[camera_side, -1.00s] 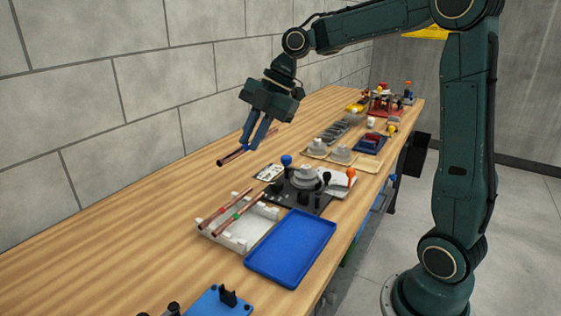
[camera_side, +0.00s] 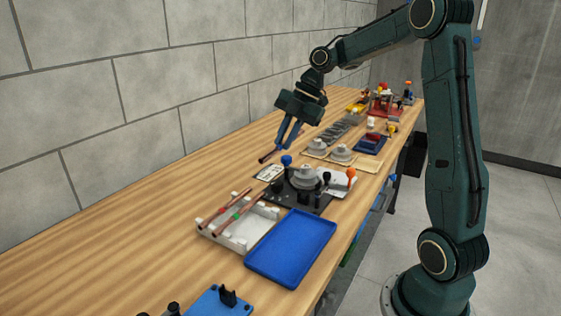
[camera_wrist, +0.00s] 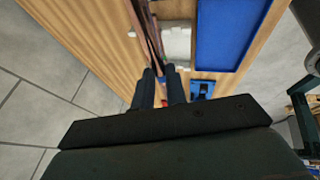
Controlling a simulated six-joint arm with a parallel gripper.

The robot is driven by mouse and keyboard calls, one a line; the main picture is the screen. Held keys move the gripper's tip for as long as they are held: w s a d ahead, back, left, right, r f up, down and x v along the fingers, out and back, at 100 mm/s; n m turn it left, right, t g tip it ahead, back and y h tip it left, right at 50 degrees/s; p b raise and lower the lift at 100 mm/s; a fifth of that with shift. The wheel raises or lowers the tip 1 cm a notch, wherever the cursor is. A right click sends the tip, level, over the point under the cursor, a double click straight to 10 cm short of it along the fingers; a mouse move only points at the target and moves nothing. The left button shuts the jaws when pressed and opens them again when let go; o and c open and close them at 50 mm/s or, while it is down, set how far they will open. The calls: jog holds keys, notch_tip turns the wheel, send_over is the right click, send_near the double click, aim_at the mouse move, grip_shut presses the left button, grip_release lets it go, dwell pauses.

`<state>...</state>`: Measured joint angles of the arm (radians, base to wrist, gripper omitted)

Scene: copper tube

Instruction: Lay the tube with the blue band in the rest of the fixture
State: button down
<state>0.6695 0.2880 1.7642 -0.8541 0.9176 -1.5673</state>
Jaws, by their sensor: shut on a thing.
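My gripper (camera_side: 283,145) is shut on a copper tube (camera_side: 267,158) and holds it above the bench, beyond the white rack. The fingers also show in the wrist view (camera_wrist: 162,82), and the held tube runs up from them. The black fixture (camera_side: 290,197) stands on the bench, to the right of and below the gripper in the side view.
The white rack (camera_side: 240,236) holds two tubes, one red-banded (camera_side: 222,210) and one green-banded (camera_side: 240,212). A blue tray (camera_side: 292,247) lies beside it. A blue device (camera_side: 221,302) stands in front. More grey round parts (camera_side: 341,152) stand behind the fixture. The bench's left side is clear.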

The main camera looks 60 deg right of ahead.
jog(key=s+d+f, duration=0.3)
jog(key=d, duration=0.3)
jog(key=s+d+f, duration=0.2)
jog(key=d, duration=0.4)
jog(key=shift+a+f, duration=0.15)
jog(key=shift+f, duration=3.95)
jog(key=shift+f, duration=0.5)
